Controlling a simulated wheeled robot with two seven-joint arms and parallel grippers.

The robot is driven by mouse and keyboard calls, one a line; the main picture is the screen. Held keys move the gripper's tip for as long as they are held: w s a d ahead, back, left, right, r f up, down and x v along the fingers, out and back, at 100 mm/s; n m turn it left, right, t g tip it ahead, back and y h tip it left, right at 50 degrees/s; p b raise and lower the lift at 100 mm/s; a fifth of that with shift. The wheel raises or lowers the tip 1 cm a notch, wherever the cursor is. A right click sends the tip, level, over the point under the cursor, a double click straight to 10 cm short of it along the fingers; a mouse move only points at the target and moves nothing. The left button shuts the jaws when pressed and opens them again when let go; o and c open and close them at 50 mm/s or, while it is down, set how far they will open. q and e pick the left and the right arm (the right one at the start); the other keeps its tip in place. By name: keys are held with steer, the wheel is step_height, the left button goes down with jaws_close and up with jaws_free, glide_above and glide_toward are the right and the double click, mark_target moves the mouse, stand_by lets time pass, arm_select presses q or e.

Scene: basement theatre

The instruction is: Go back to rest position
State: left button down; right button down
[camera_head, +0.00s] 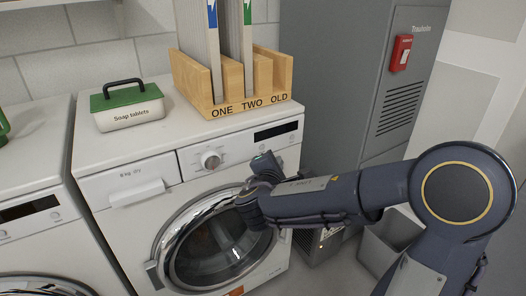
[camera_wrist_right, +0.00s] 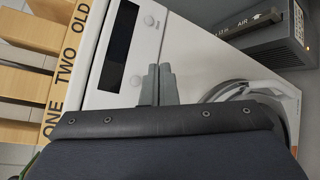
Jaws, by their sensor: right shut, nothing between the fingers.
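My right arm comes in from the right in the head view, and its gripper (camera_head: 250,205) is in front of the washing machine (camera_head: 140,215), near the upper right of its round door. In the right wrist view the gripper fingers (camera_wrist_right: 159,84) are together, with nothing between them, in front of the machine's white front. Whether the gripper touches the machine, I cannot tell. My left gripper is not in view.
On the machine stand a wooden rack (camera_head: 205,97) marked ONE, TWO, OLD, holding panels, and a green-lidded soap tablets box (camera_head: 128,108). A tall grey cabinet (camera_head: 345,85) stands at the right. A grey bin (camera_head: 385,240) is on the floor behind my right arm.

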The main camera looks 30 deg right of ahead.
steer(key=shift+s, duration=0.65)
steer(key=s+d+f+m+g+y, duration=0.15)
steer(key=s+f+m+g, duration=0.3)
steer(key=s, duration=0.45)
steer(key=s+d+f+m+g+y, duration=0.1)
steer(key=s+f+m+g+y, duration=0.25)
steer(key=s+m, duration=0.45)
steer(key=s+a+f+m+t+y, duration=0.15)
steer(key=s+a+m+y, duration=0.35)
steer(key=s+a+y, duration=0.55)
step_height(320, 180, up, 32)
steer(key=w+a+h+p, duration=0.1)
steer(key=a+h+p, duration=0.1)
steer(key=p, duration=2.9)
steer(key=shift+w+a+r, duration=0.15)
steer(key=shift+w+a, duration=0.15)
steer(key=shift+w, duration=0.05)
